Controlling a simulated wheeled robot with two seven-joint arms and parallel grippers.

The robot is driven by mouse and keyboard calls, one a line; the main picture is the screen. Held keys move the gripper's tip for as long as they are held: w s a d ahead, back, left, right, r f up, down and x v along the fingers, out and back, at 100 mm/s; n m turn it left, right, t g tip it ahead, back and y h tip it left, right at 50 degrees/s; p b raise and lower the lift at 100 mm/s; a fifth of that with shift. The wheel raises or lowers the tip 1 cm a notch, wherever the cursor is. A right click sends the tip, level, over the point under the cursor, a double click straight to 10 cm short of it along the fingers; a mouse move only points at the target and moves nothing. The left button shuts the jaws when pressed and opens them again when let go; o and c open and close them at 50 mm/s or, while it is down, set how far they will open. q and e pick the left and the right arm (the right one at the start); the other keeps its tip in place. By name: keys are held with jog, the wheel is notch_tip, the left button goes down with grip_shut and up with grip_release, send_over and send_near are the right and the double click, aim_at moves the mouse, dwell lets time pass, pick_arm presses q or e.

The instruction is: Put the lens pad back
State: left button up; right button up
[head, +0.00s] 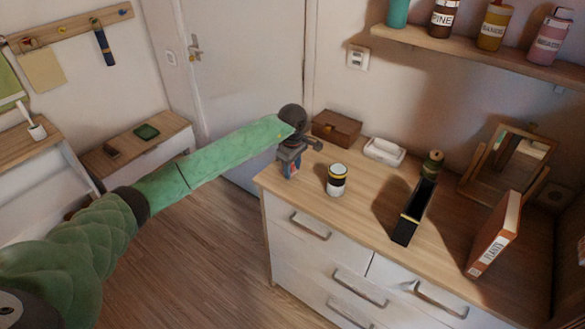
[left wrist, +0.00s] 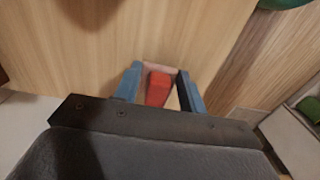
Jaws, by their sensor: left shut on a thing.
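My left gripper (head: 291,170) is at the left end of the dresser top (head: 362,212), low over or at its surface. In the left wrist view its two blue fingers (left wrist: 159,88) are shut on a small red block-like thing (left wrist: 158,88). This may be the lens pad, but the frames do not make that certain. Only a small bit of red shows between the fingers in the head view. I cannot tell whether it touches the wood. My right gripper is not in view.
A white jar with a dark band (head: 337,181) stands right of the gripper. Behind are a brown box (head: 336,128) and a white dish (head: 384,151). Further right are a black holder (head: 412,214), a green bottle (head: 432,164), a mirror (head: 512,160) and a book (head: 494,235).

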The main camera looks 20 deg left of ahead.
aim_at(292, 166)
pick_arm(q)
jog(key=shift+f, duration=0.7)
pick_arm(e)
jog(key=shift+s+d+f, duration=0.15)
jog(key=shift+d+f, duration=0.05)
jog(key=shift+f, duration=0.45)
pick_arm(q)
jog(key=shift+f, duration=0.1)
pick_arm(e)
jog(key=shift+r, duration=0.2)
pick_arm(q)
jog(key=o, duration=1)
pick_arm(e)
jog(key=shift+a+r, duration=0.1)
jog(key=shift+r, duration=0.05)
pick_arm(q)
jog(key=shift+r, duration=0.4)
notch_tip(292, 166, up, 10)
jog(key=b, duration=0.4)
jog(key=shift+r+b, duration=0.15)
jog(key=shift+b, duration=0.2)
jog(key=shift+r, duration=0.6)
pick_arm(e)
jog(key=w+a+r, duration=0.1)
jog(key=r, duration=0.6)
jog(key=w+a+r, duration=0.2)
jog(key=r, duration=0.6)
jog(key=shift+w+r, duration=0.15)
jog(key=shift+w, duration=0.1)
